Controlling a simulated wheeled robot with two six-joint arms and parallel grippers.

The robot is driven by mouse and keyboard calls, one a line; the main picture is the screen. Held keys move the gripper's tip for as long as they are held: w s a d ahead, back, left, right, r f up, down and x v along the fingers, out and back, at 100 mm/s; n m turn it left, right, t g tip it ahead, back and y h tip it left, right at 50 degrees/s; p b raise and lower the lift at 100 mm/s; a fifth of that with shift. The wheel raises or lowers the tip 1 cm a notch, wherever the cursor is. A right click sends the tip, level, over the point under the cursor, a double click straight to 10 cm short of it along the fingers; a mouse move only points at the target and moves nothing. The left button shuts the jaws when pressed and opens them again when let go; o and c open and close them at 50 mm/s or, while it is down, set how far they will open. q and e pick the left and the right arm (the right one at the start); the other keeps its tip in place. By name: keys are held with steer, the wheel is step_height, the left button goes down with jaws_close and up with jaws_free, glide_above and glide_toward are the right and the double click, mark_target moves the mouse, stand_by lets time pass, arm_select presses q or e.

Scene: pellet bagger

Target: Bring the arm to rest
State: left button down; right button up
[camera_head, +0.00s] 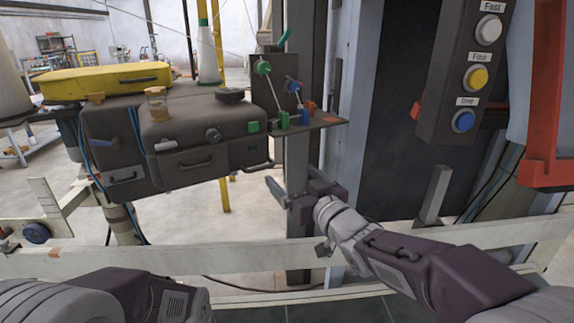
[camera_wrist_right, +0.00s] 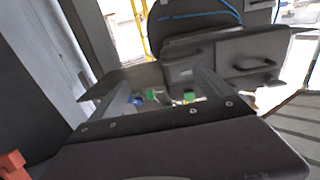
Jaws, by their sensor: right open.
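My right arm (camera_head: 430,270) reaches in from the lower right in the head view. Its gripper (camera_head: 294,182) is open and empty, in front of a dark grey post and above the pale horizontal rail. In the right wrist view, the two fingers of the right gripper (camera_wrist_right: 158,90) stand apart with nothing held between them. Green and blue parts of the machine show beyond the gap. My left arm (camera_head: 110,298) shows only as links along the bottom left edge; its gripper is out of view.
A dark machine body (camera_head: 185,170) with a yellow lid (camera_head: 100,80) stands at left. A small shelf (camera_head: 320,124) with coloured valves juts out above my right gripper. A button box (camera_head: 465,70) hangs at upper right. A pale rail (camera_head: 270,257) crosses in front.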

steer(key=d+f+m+g+h, duration=0.2)
steer(key=d+f+m+h, duration=0.25)
steer(key=d+f, duration=0.65)
steer(key=s+d+f+m+g+h, duration=0.1)
steer(key=s+d+f+g+h, duration=0.15)
steer(key=s+d+f, duration=0.35)
steer(key=s+d+f+m+g+h, duration=0.15)
steer(key=s+f+g, duration=0.25)
steer(key=f, duration=0.5)
steer(key=s+d+f+g, duration=0.1)
steer(key=s+f+g, duration=0.45)
steer(key=s, duration=0.75)
step_height(320, 180, up, 14)
steer(key=s+p, duration=0.1)
steer(key=p, duration=1.3)
steer(key=shift+s+n+g+p, duration=0.3)
steer(key=shift+s+p, duration=0.05)
steer(key=shift+s, duration=0.05)
steer(key=shift+f, duration=0.1)
